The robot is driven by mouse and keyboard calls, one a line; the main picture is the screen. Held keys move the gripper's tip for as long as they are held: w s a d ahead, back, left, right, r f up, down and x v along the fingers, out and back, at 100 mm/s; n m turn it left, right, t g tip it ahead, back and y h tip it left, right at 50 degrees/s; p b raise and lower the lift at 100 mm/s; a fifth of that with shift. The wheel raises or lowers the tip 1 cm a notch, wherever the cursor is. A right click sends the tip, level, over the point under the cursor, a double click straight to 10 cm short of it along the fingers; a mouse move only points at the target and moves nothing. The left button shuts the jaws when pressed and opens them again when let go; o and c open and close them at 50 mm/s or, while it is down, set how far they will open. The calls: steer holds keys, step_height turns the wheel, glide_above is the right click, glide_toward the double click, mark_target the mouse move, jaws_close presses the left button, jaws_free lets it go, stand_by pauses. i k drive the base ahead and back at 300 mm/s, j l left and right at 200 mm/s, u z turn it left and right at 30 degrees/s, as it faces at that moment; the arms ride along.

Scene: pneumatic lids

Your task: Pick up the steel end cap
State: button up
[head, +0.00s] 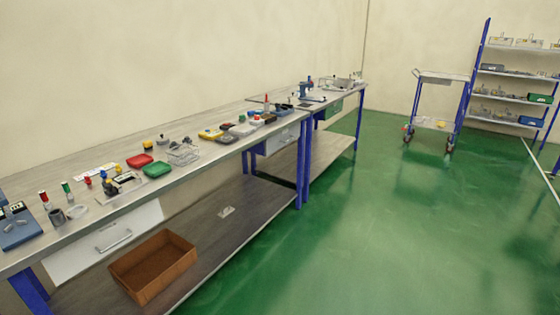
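Several small metal-grey parts stand on the long workbench (110,217) at the left, and I cannot tell for sure which one is the steel end cap. A dark grey cup-shaped part (58,217) stands near the bench's near end, with a pale ring-like part (77,211) right beside it. A small grey part with a knob on top (162,140) stands farther along, near the back of the bench. My gripper is not in view.
A trolley (440,77) and shelving (515,75) stand at the back right. The green floor (350,230) is clear.

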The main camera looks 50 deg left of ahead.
mark_target(57, 216)
steer(key=u, duration=2.75)
steer(key=i+j+z, duration=0.15)
steer(key=i+j, duration=0.15)
steer(key=i+j+z, duration=0.2)
steer(key=i+j, duration=0.2)
steer(key=i+j+z, duration=0.15)
steer(key=i+j, duration=0.3)
steer(key=i+j+z, duration=0.2)
steer(key=i+j, duration=0.15)
steer(key=i+j+z, duration=0.15)
steer(key=i+j, duration=0.15)
steer(key=j, duration=0.3)
